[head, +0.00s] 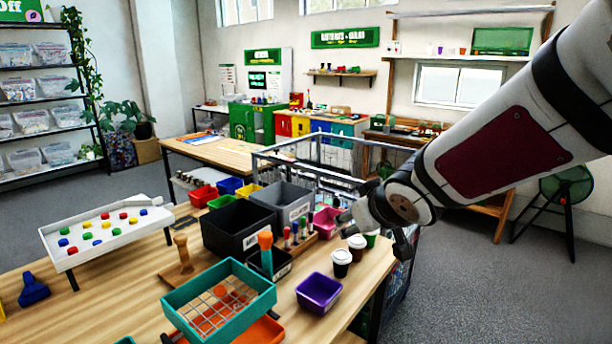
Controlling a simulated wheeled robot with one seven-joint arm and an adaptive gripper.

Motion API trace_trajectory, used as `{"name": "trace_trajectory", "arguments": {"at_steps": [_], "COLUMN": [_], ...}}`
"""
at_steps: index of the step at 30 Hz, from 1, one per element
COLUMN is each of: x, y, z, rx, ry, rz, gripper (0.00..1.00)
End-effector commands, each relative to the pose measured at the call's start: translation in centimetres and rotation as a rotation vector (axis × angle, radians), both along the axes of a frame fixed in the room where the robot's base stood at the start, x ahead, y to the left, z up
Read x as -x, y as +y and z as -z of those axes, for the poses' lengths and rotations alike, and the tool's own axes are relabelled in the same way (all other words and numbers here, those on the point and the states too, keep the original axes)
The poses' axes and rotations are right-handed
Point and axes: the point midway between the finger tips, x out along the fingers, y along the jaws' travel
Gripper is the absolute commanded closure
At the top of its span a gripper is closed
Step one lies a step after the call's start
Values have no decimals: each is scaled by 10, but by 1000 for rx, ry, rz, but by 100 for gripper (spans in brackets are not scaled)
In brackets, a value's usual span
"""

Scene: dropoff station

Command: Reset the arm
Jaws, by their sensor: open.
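My arm (497,150) reaches in from the right edge, white with a dark red panel and black bands. Its wrist end hangs above the right edge of the wooden table. My gripper (347,216) is small and partly hidden by the wrist, pointing left and down. It appears open, with nothing visible held in it. It is just above and behind two lidded cups (342,262) and near a pink bin (327,222); I cannot tell whether it touches anything.
The wooden table (120,315) holds a black bin (238,228), a grey bin (283,197), a teal basket (185,312), a purple bin (319,293) and a white tray (70,258) of colored pieces. A metal cage cart (300,150) stands behind. Open floor (490,285) lies right.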

Motion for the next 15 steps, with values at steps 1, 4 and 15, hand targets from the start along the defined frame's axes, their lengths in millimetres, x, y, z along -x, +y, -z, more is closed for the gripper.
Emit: {"name": "trace_trajectory", "arguments": {"at_steps": [1,4,15], "x": [15,51,213], "y": [-17,-50,-100], "z": [-12,-26,-35], "rx": [24,55,-40], "ry": [6,51,301], "rz": [55,167,402], "gripper": [50,50,50]}}
